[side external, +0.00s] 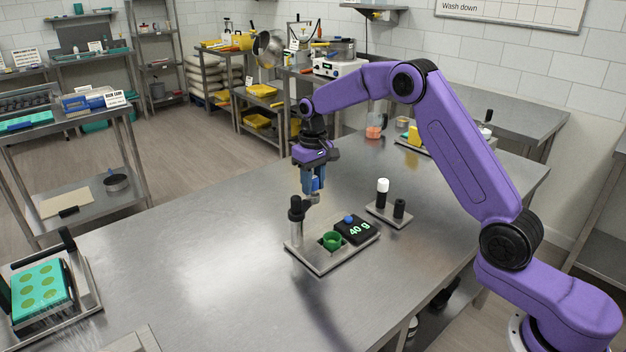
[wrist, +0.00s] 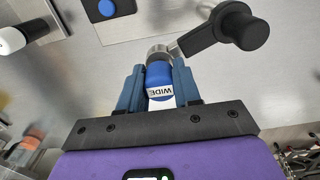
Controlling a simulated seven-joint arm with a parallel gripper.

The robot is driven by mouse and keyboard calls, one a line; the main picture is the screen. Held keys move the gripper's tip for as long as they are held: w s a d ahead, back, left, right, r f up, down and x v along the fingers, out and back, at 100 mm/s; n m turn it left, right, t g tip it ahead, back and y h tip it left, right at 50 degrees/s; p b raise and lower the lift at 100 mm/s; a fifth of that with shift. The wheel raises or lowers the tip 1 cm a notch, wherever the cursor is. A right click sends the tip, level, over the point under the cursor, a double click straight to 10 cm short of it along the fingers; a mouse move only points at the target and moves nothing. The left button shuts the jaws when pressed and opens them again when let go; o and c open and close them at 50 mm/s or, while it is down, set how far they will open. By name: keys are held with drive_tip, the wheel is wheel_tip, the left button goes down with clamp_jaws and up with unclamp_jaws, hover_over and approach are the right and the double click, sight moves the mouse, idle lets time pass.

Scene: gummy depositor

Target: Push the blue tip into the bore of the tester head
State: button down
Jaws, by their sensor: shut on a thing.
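My gripper (side external: 313,184) is over the bench-top test fixture (side external: 328,258), with its blue fingers pointing down. In the wrist view my gripper (wrist: 158,84) is shut on the blue tip (wrist: 159,70), which carries a white label reading "WIDE". The tester head (wrist: 161,50) is a grey metal piece right beyond the tip, joined by a short arm to a black-capped post (wrist: 240,28). In the side view the head (side external: 312,198) sits just below the fingers. Its bore is hidden, and I cannot tell whether the tip touches or enters it.
A small stand (side external: 379,213) holds a white-topped and a black piece.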

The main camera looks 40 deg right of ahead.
drive_tip(key=shift+f, duration=0.3)
drive_tip(key=c, duration=0.7)
unclamp_jaws()
wheel_tip(320, 180, up, 17)
drive_tip(key=shift+r, duration=0.2)
